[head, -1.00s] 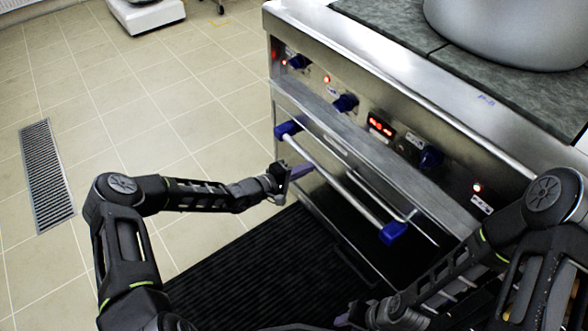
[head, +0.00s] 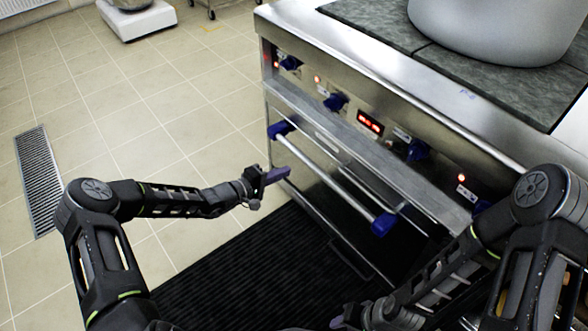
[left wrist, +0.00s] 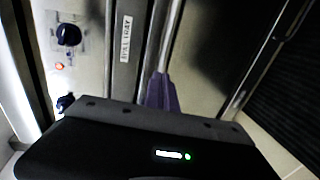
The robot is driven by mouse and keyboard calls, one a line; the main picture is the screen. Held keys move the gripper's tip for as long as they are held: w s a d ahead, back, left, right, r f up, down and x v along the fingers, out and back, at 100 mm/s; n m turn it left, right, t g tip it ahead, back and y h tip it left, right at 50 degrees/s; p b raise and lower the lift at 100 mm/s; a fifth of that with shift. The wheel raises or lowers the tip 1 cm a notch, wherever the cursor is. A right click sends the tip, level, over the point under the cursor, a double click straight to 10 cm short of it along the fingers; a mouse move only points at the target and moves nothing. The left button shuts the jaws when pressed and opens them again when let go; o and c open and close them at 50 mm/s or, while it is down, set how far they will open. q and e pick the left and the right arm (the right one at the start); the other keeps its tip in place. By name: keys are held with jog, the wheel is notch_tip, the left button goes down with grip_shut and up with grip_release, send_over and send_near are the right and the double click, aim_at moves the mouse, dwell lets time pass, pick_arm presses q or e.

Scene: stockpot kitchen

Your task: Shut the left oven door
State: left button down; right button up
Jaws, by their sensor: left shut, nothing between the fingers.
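The left oven door's handle (head: 325,172) is a silver bar with blue ends on the front of the steel oven. A dark gap shows behind its right part in the head view; how far the door stands open is hard to tell. My left gripper (head: 278,175) is shut and empty, just left of and below the handle's left half. In the left wrist view its purple fingers (left wrist: 161,93) lie together in front of a silver bar, and contact cannot be made out. My right gripper (head: 341,321) is low at the bottom edge, partly cut off.
The oven's control panel (head: 370,122) has blue knobs, red lights and a display. A large pot (head: 495,30) stands on the dark cooktop. A black ribbed mat (head: 235,265) lies before the oven.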

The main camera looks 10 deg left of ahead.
pick_arm(q)
jog(key=f+v, duration=0.1)
jog(key=v, duration=0.5)
jog(key=shift+s+a+r+p, duration=0.25)
jog(key=shift+s+a+p, duration=0.1)
jog(key=shift+a+p, duration=0.05)
